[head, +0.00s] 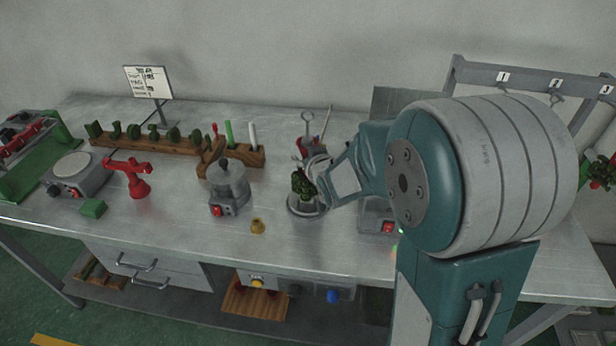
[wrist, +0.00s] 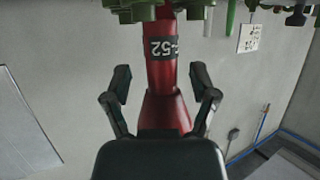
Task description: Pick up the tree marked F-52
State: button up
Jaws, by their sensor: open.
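In the wrist view, a red tree stem (wrist: 160,75) carries a dark label (wrist: 164,49) reading upside down "-52"; its first character is not clear. Green pieces (wrist: 125,9) cluster at its far end, cut by the frame's top. My gripper (wrist: 162,80) is open, with one finger on each side of the stem and visible gaps to both. The stem's near, wider end is partly hidden by my gripper body. In the head view, a dark green tree (head: 301,182) stands on a round grey base (head: 304,208); my arm's end is beside it, the fingers hard to make out.
A numbered hook rack (head: 530,78) stands at right, partly behind my arm. The bench's front middle is mostly clear.

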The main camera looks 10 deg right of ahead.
jog(key=shift+w+a, duration=0.1)
jog(key=shift+a, duration=0.05)
grip_shut()
